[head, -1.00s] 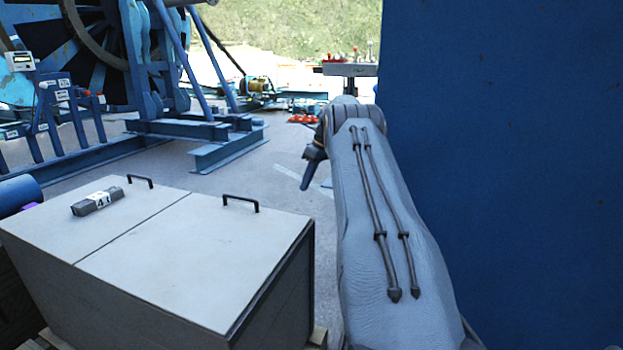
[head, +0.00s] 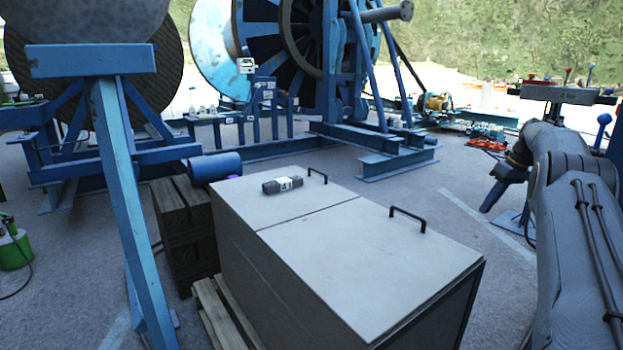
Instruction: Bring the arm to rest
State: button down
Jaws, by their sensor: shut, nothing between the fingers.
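My arm (head: 580,235) comes up from the lower right of the head view. It bends at the top, and its end hangs down just left of that bend. My gripper (head: 488,207) is the dark tapered end there, pointing down, shut and empty. It is small in the picture and hangs in the air, right of the grey cabinet (head: 370,270), apart from it as far as I can tell.
A blue stand (head: 115,150) rises at the left. Reel machinery (head: 300,45) stands behind. A small table (head: 560,95) is behind my arm. Open floor (head: 440,215) lies right of the cabinet.

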jog(key=s+a+r+m+g+h+p, duration=0.15)
jog(key=a+r, duration=0.25)
jog(key=a, duration=1.2)
jog(key=s+a+r+m+p, duration=0.1)
jog(key=s+a+p, duration=0.1)
jog(key=s+a, duration=0.9)
jog(key=s+a+p, duration=0.1)
jog(key=s+a, duration=0.4)
jog(key=s, duration=0.5)
jog(key=s+a+f+m+h+p, duration=0.1)
jog(key=s+a, duration=0.4)
jog(key=s, duration=0.5)
jog(key=s+a+f+p, duration=0.1)
jog(key=s+a, duration=0.4)
jog(key=s, duration=0.5)
jog(key=shift+s+a+f+g+h, duration=0.25)
jog(key=shift+s+a+g+h, duration=0.1)
jog(key=shift+s+g, duration=0.1)
